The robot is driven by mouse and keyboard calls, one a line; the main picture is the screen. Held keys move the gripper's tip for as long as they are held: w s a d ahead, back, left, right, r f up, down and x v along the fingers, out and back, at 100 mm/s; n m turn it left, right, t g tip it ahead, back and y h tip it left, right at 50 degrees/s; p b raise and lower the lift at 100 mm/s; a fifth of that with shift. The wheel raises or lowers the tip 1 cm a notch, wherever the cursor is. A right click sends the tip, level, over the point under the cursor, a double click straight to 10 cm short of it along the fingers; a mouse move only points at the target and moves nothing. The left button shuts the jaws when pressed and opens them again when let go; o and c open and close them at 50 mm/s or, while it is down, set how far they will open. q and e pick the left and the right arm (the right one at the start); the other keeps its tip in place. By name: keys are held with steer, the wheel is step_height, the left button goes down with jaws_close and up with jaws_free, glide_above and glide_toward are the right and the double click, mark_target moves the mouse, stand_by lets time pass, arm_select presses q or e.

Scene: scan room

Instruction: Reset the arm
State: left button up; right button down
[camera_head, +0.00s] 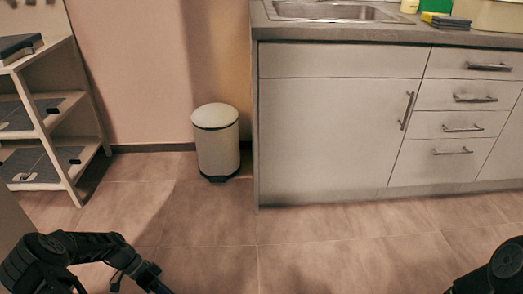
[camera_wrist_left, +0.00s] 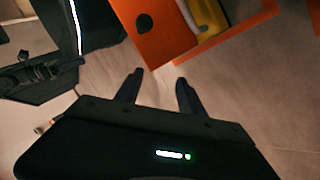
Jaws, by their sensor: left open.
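My left arm (camera_head: 75,245) is black and comes in at the lower left of the head view, bent down toward the bottom edge. My left gripper shows in the left wrist view (camera_wrist_left: 158,90), with its two dark fingers apart and nothing between them. Tiled floor lies beyond the fingertips. Only a dark part of my right arm (camera_head: 495,270) shows at the lower right of the head view, and its gripper is out of frame.
An orange box-like object (camera_wrist_left: 165,35) with something yellow (camera_wrist_left: 208,15) lies beyond the left fingers. A white pedal bin (camera_head: 216,145) stands beside the sink cabinet (camera_head: 330,120). A shelf (camera_head: 70,125) stands left. The floor between is clear.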

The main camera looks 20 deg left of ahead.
arm_select(q)
steer(key=w+d+f+n+y, duration=0.1)
steer(key=w+d+f, duration=0.1)
steer(key=d, duration=0.7)
steer(key=w+d+f+n+y, duration=0.1)
steer(key=w+d+n, duration=0.1)
steer(key=d, duration=0.7)
steer(key=s+d+r+n+t+y, duration=0.25)
steer(key=s+d+n, duration=0.25)
steer(key=s+d, duration=0.7)
steer(key=d+r+p, duration=0.1)
steer(key=r+p, duration=1.6)
steer(key=s+d+r+g+p, duration=0.1)
steer(key=d+r+p, duration=0.1)
steer(key=r+p, duration=1.5)
steer(key=shift+d+p, duration=0.3)
arm_select(e)
step_height(320, 180, up, 35)
steer(key=s+a, duration=0.1)
steer(key=s, duration=0.1)
steer(key=shift+s+a+g+y, duration=0.3)
steer(key=shift+s+a+g, duration=0.1)
